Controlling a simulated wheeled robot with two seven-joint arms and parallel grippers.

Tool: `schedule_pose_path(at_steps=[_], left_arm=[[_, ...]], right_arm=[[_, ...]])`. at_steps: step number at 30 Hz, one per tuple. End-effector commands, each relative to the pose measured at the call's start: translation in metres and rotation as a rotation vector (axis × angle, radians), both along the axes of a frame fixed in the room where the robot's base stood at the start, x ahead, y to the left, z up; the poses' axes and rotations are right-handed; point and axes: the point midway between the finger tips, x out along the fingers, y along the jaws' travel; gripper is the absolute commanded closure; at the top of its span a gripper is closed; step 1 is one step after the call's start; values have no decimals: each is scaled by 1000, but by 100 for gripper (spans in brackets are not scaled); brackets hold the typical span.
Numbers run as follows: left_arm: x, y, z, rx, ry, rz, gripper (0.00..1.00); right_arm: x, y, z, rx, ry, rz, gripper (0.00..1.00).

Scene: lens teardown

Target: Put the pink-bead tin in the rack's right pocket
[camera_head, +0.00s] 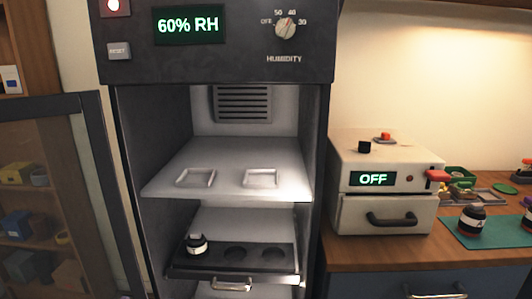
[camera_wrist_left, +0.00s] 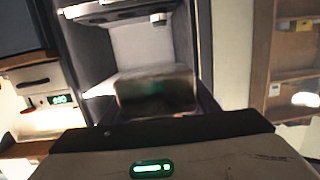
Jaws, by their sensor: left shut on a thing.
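The rack is the pale shelf (camera_head: 228,160) inside the open cabinet. It has a left pocket (camera_head: 196,178) and a right pocket (camera_head: 261,177), both square, shallow and empty. My left gripper (camera_wrist_left: 155,119) shows only in the left wrist view, its pale body with a green light along the bottom. It is shut on a dark, shiny, box-shaped tin (camera_wrist_left: 155,92), which covers part of the pale shelf behind it. The tin's label and beads cannot be made out, and the fingertips are hidden. Neither gripper shows in the head view.
Below the rack, a dark tray (camera_head: 233,260) with round wells holds a small black-and-white jar (camera_head: 196,244) at its left. A glass door (camera_head: 62,190) stands open at left. A white oven (camera_head: 385,185) reading OFF and a teal mat (camera_head: 490,233) occupy the right counter.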

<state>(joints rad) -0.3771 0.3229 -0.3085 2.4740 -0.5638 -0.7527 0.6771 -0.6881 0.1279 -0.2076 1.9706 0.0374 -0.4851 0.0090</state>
Motion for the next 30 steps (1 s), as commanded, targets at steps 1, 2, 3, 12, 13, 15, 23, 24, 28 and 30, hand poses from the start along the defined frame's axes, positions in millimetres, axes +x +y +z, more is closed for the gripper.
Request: schedule_pose_path(at_steps=[1,2,3,12,13,15,23,24,28,30], left_arm=[[-3,0,0,-1,0,0,68],[-4,0,-1,-1,0,0,68],[-6,0,-2,-2,1,-1,68],[-45,0,-23,-10,3,2,68],[-49,0,-24,-9,3,3,68],[-55,0,-27,-5,1,2,68],[-62,0,-28,-3,-2,1,68],[-62,0,-29,-4,-1,3,68],[-62,0,-29,-1,-2,1,68],[-62,0,-29,-1,-1,1,68]], right_arm=[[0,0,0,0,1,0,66],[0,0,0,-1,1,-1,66],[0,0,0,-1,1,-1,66],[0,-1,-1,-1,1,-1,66],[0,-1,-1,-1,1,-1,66],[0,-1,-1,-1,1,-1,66],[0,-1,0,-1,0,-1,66],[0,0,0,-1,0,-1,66],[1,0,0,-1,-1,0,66],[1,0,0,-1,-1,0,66]])
